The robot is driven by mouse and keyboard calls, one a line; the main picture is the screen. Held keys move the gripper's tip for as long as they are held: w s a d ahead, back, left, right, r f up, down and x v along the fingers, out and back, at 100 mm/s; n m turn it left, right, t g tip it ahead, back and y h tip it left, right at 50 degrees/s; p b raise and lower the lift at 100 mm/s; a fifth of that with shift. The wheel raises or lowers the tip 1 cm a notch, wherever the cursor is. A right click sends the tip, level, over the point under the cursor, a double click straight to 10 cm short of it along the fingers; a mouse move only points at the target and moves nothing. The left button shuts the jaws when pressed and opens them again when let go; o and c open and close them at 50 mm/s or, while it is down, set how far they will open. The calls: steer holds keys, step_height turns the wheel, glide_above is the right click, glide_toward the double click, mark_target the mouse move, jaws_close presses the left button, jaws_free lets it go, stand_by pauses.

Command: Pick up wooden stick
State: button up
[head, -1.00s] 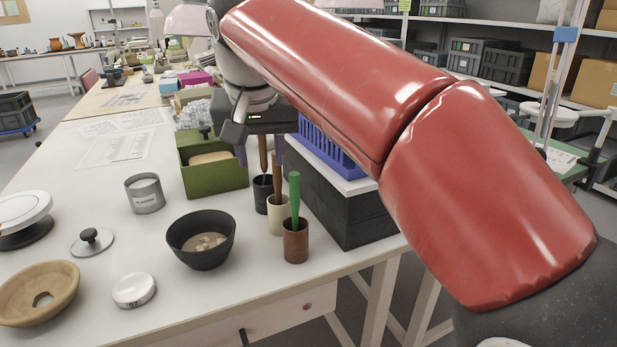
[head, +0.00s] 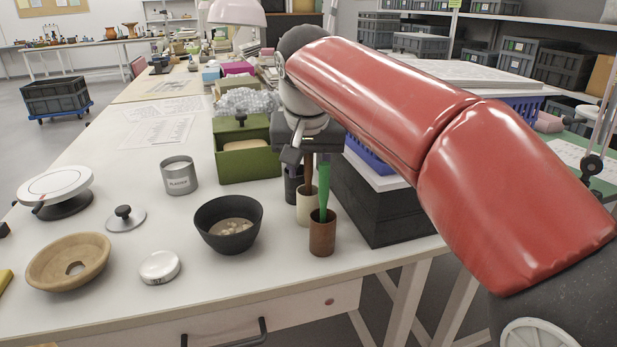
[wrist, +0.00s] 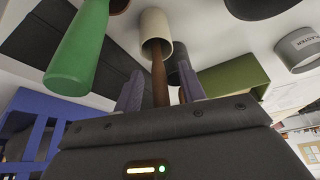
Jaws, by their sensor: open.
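A brown wooden stick (head: 308,172) stands in a cream cup (head: 309,208) on the white table. In the wrist view the stick (wrist: 159,82) comes out of the cream cup (wrist: 156,28) and passes between the two fingers. My gripper (wrist: 160,90) is open, one finger on each side of the stick, with no clear contact. In the head view my gripper (head: 305,152) is over the cups, and its fingers are mostly hidden. A green stick (head: 324,186) stands in a brown cup (head: 322,238) in front. A black cup (head: 293,190) is behind, partly hidden.
A dark bowl (head: 228,240) holding pale pieces stands left of the cups. A green box (head: 233,166) is behind them. The table's front edge is near the brown cup.

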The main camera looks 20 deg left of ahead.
jaws_close()
steer(key=shift+r, duration=0.2)
